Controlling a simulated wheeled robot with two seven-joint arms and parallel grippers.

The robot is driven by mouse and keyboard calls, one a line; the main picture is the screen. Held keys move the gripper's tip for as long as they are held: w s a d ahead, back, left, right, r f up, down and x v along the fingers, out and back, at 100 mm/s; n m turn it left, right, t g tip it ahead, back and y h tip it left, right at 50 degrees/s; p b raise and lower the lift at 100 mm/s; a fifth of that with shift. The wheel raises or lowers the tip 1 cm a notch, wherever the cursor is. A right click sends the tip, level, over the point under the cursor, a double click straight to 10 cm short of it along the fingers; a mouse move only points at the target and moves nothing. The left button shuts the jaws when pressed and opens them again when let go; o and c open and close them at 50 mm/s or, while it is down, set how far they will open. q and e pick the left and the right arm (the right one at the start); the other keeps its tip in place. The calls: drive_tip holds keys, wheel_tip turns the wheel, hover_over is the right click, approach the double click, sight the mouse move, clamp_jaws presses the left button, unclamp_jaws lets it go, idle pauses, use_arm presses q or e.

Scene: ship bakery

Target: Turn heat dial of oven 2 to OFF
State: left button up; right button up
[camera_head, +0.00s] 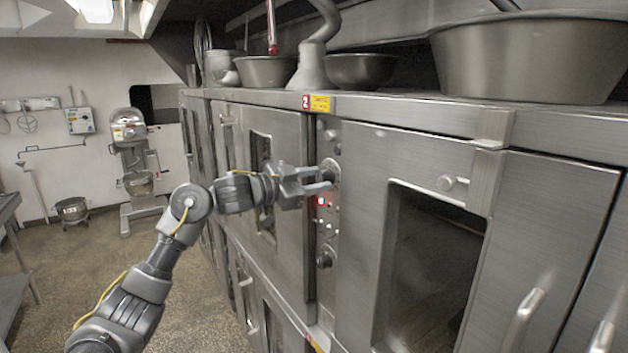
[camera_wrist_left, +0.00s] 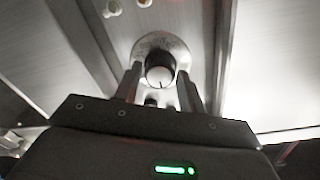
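The heat dial (camera_wrist_left: 160,70) of oven 2 is a dark round knob with a pale face on a round metal plate (camera_wrist_left: 178,48). A dark mark shows on the lower part of its face in the left wrist view. My left gripper (camera_head: 331,181) is at the control panel between the oven doors, under the red "2" label (camera_head: 306,101). Its two fingers stand apart on either side of the dial's lower part in the left wrist view; contact cannot be made out. In the head view the gripper partly covers the dial plate (camera_head: 330,165). My right gripper is not in view.
A red lamp (camera_head: 321,201) glows below the gripper, and another dark knob (camera_head: 324,258) sits lower on the panel. Metal bowls (camera_head: 530,60) stand on top. Open floor lies left.

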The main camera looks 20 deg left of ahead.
use_arm(q)
drive_tip(key=shift+o, duration=1.3)
drive_tip(key=shift+s, duration=0.1)
drive_tip(key=shift+s+a+f+b, duration=0.1)
drive_tip(key=shift+s+a+b, duration=0.15)
drive_tip(key=shift+a+b, duration=0.1)
drive_tip(key=b+v, duration=0.4)
drive_tip(key=v, duration=0.5)
drive_tip(key=shift+s+a, duration=0.2)
drive_tip(key=shift+s, duration=0.15)
